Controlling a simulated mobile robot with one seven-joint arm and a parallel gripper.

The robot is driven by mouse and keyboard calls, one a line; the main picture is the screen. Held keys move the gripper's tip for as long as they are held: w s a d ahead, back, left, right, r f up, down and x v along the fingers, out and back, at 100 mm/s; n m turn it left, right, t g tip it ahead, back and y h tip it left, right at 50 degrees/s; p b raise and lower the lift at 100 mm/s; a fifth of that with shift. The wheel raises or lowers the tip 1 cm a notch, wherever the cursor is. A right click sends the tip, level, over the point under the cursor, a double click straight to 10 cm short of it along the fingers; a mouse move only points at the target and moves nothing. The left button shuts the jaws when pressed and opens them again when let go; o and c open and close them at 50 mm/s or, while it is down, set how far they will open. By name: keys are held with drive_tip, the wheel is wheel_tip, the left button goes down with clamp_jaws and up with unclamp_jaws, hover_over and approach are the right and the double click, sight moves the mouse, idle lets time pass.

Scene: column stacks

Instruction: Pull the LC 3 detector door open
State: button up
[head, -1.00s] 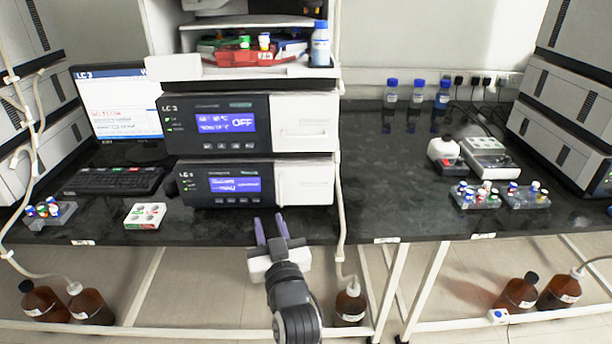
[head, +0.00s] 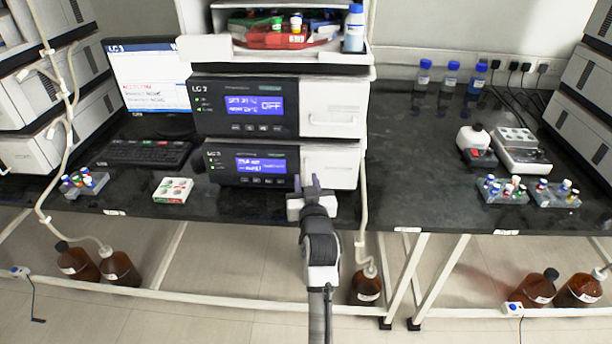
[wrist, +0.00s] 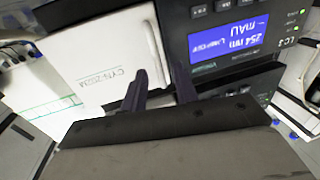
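The LC 3 detector is the lower dark-fronted module with a blue display (head: 262,165); its white door (head: 335,168) is on the right and looks shut. In the wrist view the door (wrist: 98,62) carries a pale upright handle (wrist: 154,48) at its edge beside the display (wrist: 228,48). My gripper (head: 307,183) is in front of the lower left part of the door.
Another LC 3 module (head: 245,105) with a white door sits directly above, under a tray of bottles (head: 290,58). A white tube (head: 364,210) hangs right of the stack. Bench to the right is partly clear.

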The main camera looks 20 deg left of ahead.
drive_tip(key=shift+w+a, duration=0.35)
drive_tip(key=shift+w, duration=0.3)
clamp_jaws()
